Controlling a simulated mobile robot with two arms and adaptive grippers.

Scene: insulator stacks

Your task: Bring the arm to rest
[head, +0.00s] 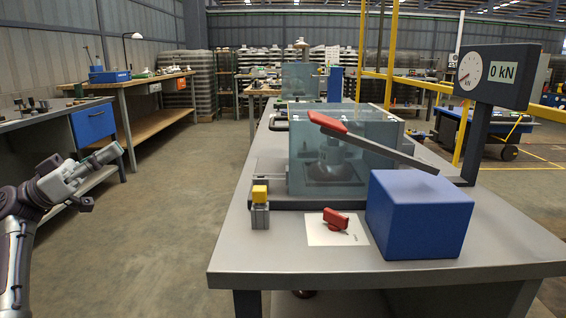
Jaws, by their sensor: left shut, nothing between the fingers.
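My left arm comes in from the lower left, and its gripper (107,154) is held in the air over the aisle, left of the table. The gripper is small in the picture, with its fingers together and nothing in them. It is apart from the grey test table (235,245) and touches nothing that I can see. My right gripper is not in the head view.
The grey table bears a clear-walled box (300,172), a lever with a red handle (327,122), a blue block (420,215), a red part (336,218) on white paper, a yellow-topped block (260,193) and a gauge (490,75). Workbenches (140,82) stand left. The aisle floor (180,210) is clear.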

